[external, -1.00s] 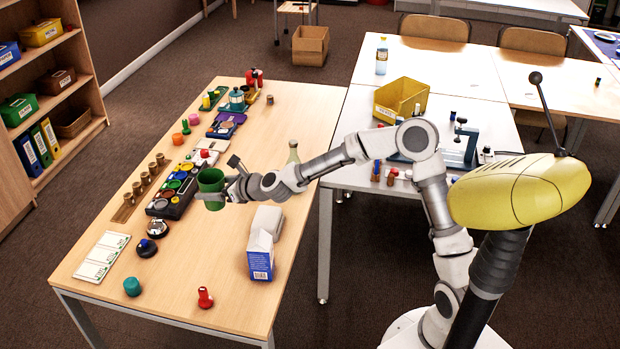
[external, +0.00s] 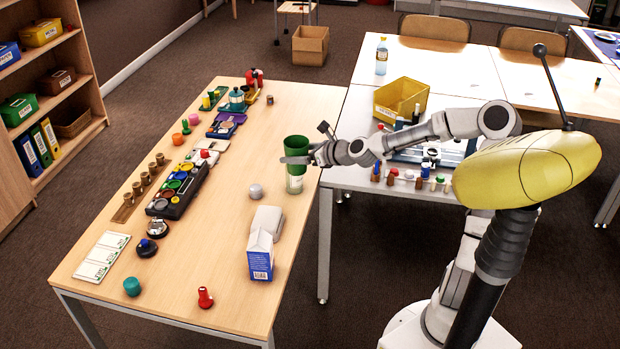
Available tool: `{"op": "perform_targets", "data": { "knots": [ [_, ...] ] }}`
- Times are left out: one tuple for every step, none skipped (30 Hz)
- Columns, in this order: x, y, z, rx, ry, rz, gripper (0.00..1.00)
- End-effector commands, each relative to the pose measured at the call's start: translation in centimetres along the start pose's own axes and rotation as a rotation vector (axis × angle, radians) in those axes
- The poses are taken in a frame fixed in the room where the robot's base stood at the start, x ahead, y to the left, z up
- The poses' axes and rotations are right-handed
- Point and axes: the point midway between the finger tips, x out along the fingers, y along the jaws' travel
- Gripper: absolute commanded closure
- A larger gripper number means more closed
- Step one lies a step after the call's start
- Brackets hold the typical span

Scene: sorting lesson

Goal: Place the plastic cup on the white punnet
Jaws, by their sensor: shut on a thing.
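The green plastic cup (external: 297,170) is held upright by my gripper (external: 290,158), whose fingers are shut on it near its middle. The white punnet (external: 268,217) appears to be the pale, shallow, rounded box behind the milk carton, nearer the camera than the cup. The carton hides part of it. The cup and the punnet are apart.
A blue and white carton (external: 260,256) stands against the punnet's near side. A grey ball (external: 256,191) lies to its upper left. The table's right edge is close.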

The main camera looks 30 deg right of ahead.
Motion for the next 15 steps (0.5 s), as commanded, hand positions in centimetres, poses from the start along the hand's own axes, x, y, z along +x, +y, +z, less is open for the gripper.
{"op": "perform_targets", "data": {
  "knots": [
    [-0.7,-0.6,0.1,0.001,0.000,-0.005,0.70],
    [-0.9,-0.9,0.1,0.003,0.000,-0.007,0.70],
    [-1.3,-1.3,0.1,0.004,0.000,-0.008,0.70],
    [-1.1,-1.1,-0.6,0.005,0.002,-0.004,0.70],
    [-0.7,-1.0,-1.2,0.006,0.003,-0.002,0.70],
    [-0.4,-0.9,-1.9,0.005,0.003,0.000,0.70],
    [-0.2,-0.9,-2.3,0.005,0.003,-0.001,0.70],
    [-0.1,-0.9,-2.6,0.004,0.002,-0.001,0.70],
    [0.2,-0.9,-3.2,0.005,0.002,-0.001,0.70],
    [0.4,-1.0,-3.6,0.004,0.002,-0.003,0.70],
    [0.5,-1.0,-3.8,0.004,0.001,-0.004,0.70],
    [0.6,-0.9,-4.1,0.003,0.001,-0.003,0.70],
    [0.7,-0.9,-4.3,0.003,0.001,-0.003,0.70],
    [0.9,-0.8,-4.5,0.003,0.000,-0.003,0.70],
    [1.1,-0.6,-4.7,0.002,0.000,-0.003,0.70]
  ]
}}
